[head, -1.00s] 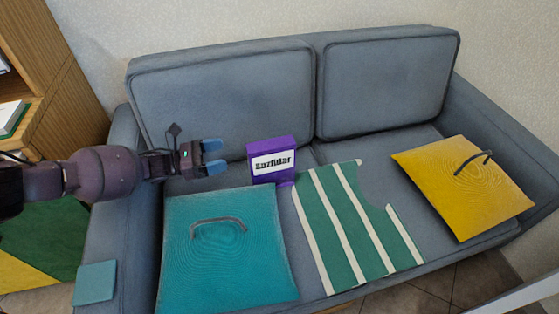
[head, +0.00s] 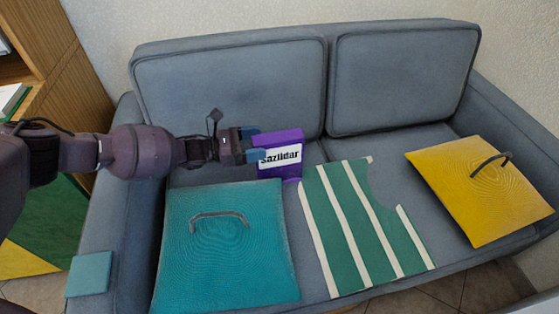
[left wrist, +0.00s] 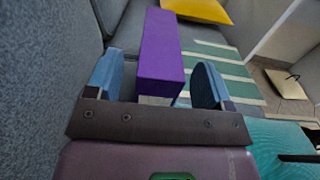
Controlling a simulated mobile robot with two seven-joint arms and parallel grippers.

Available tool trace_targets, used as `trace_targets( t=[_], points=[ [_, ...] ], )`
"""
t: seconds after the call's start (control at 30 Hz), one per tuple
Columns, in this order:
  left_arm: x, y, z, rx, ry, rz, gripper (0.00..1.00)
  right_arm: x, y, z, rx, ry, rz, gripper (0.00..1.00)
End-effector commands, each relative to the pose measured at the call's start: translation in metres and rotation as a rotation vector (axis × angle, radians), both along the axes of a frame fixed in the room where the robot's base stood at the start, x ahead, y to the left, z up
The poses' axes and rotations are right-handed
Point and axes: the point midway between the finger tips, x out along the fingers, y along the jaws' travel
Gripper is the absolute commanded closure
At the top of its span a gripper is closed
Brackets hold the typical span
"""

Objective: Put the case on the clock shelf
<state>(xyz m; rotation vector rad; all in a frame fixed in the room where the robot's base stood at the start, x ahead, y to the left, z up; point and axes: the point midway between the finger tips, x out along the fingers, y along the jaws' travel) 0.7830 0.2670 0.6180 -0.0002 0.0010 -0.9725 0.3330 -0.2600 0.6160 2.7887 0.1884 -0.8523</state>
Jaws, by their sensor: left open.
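The case (head: 286,141) is a purple box with a white label in black letters, standing upright on the sofa seat near the backrest. In the left wrist view the purple case (left wrist: 160,50) reaches in between the two spread fingers of the left gripper (left wrist: 156,84), with gaps visible on both sides. No clock shows in these views, so I cannot tell which shelf is the clock shelf. My right gripper is not in view.
The grey sofa (head: 230,85) carries a teal cushion with a handle (head: 225,260), a green-and-white striped piece (head: 365,235) and a yellow cushion with a handle (head: 470,205). A small teal square (head: 89,274) lies on the left armrest. A wooden shelf unit (head: 75,90) stands at the left.

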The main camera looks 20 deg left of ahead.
Motion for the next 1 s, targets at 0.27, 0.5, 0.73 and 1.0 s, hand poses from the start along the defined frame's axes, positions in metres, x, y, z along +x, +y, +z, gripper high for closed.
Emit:
trace_targets(
  t=[0.27,0.5,0.73,1.0],
  points=[
    [0.011,-0.016,-0.001,-0.001,0.001,0.0,0.26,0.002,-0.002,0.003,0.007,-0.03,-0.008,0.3],
    [0.011,-0.016,0.001,-0.001,-0.001,0.0,0.27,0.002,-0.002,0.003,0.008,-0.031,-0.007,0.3],
    [0.011,-0.016,0.0,0.0,0.0,0.0,0.62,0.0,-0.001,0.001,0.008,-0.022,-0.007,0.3],
    [0.011,-0.016,0.0,0.001,-0.001,0.0,1.0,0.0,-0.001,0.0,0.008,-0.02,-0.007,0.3]
  ],
)
